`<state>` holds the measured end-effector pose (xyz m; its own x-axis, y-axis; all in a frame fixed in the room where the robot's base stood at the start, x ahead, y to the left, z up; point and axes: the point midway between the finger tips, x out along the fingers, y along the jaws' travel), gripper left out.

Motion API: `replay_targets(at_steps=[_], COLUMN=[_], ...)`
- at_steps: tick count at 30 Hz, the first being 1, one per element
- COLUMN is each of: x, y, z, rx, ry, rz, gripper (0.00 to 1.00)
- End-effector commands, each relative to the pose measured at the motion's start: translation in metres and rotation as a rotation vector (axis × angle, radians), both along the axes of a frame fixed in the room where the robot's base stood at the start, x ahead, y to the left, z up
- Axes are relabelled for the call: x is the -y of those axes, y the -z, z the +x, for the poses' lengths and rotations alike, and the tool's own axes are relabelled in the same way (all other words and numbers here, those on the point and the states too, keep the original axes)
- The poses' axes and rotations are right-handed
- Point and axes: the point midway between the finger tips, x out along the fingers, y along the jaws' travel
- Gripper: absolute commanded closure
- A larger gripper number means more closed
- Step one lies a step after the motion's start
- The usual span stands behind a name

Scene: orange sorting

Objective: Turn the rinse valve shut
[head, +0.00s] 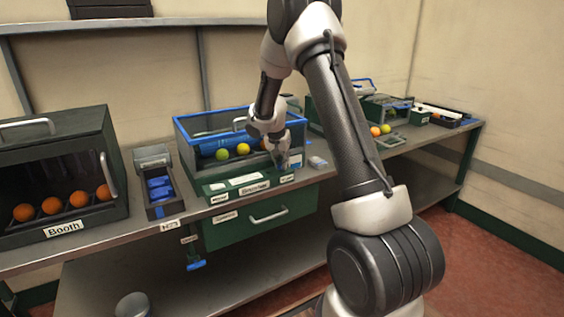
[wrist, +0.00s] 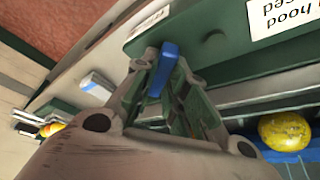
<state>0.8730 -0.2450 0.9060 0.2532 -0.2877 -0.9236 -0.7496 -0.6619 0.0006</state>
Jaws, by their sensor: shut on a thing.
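My gripper (head: 284,163) is at the right end of the green front panel (head: 245,185) of the washer-like unit with the blue-rimmed clear tank. In the wrist view my gripper (wrist: 163,85) is shut on a blue handle (wrist: 166,62), which stands out from the green panel; it appears to be the rinse valve. The fingers cover its lower part, and its label cannot be read. In the head view my gripper hides the handle. How far the handle is turned cannot be told.
The blue-rimmed tank (head: 182,125) holds yellow-green balls. A booth (head: 62,228) with several oranges stands at left, beside a narrow bin (head: 168,206). A drawer handle (head: 268,216) sticks out below the panel. Another blue lever (head: 196,265) hangs under the bench. A small grey item (head: 318,162) lies right of my gripper.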

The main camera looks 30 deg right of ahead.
Motion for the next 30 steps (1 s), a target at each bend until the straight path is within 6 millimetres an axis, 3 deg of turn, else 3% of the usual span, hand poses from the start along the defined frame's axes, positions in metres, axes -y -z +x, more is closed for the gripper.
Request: replay_targets(at_steps=[18, 19, 22, 30], x=[-0.0008, -0.0008, -0.0007, -0.0007], y=[0.0012, 0.0012, 0.0010, -0.0005], z=[-0.0008, -0.0008, -0.0006, 0.0005], rx=[-0.003, -0.002, -0.002, 0.002], ry=[0.045, 0.043, 0.043, 0.042], rz=[0.002, 0.002, 0.001, 0.002], gripper=[1.00, 0.82, 0.64, 0.64])
